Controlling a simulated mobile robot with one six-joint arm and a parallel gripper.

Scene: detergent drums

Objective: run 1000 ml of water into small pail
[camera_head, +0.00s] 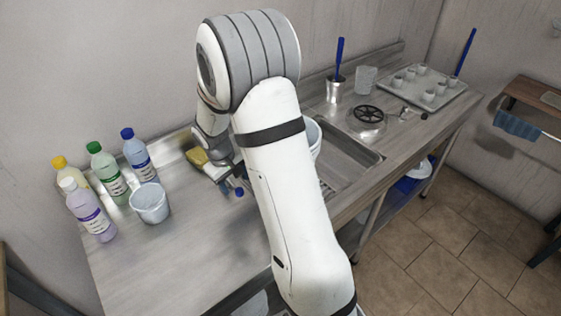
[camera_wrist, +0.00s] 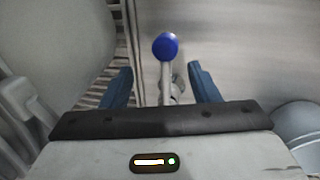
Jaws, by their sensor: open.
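A small pale grey pail (camera_head: 150,205) stands upright on the steel counter, in front of the bottles. A second pale round vessel (camera_head: 315,137) stands at the sink, mostly hidden behind my arm. My gripper (camera_head: 231,187) is low over the counter, left of the sink. In the wrist view its two blue fingers (camera_wrist: 160,80) are apart. A lever with a round blue knob (camera_wrist: 165,46) lies between them with space on both sides. The knob also shows just beside the fingers in the head view (camera_head: 239,191). No running water is visible.
Several bottles with yellow, green, blue and white caps (camera_head: 112,177) stand at the left. A yellow sponge (camera_head: 196,157) lies by my wrist. The sink (camera_head: 348,165) is right of my arm; a tray of cups (camera_head: 428,88) is beyond. The front left counter is clear.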

